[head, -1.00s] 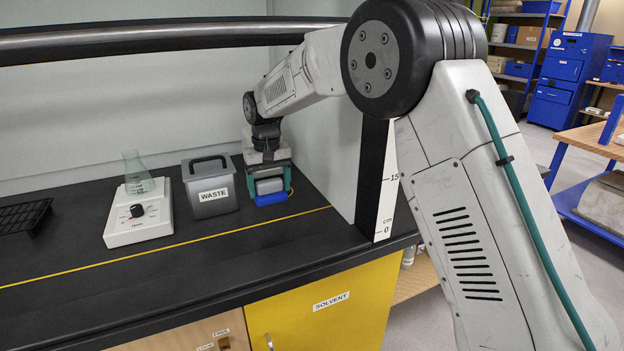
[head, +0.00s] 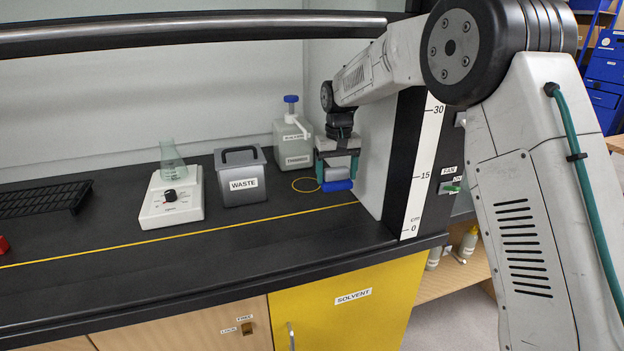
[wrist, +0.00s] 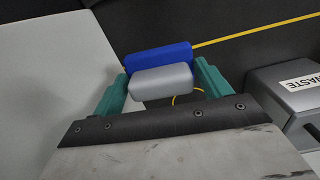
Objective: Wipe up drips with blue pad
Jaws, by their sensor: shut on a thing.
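My gripper (head: 337,168) is shut on the grey handle block of the blue pad (head: 338,185), near the right wall of the hood. In the wrist view, the teal fingers of my gripper (wrist: 160,85) sit either side of the grey block, with the blue pad (wrist: 158,57) beyond it. The pad is low over the black bench; I cannot tell if it touches. A thin yellow ring (head: 305,191) lies on the bench just left of the pad, partly hidden. No drips can be made out.
A white solvent bottle (head: 293,145) with a blue cap stands behind the ring. A black rack (head: 40,200) is at far left. The front bench is clear.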

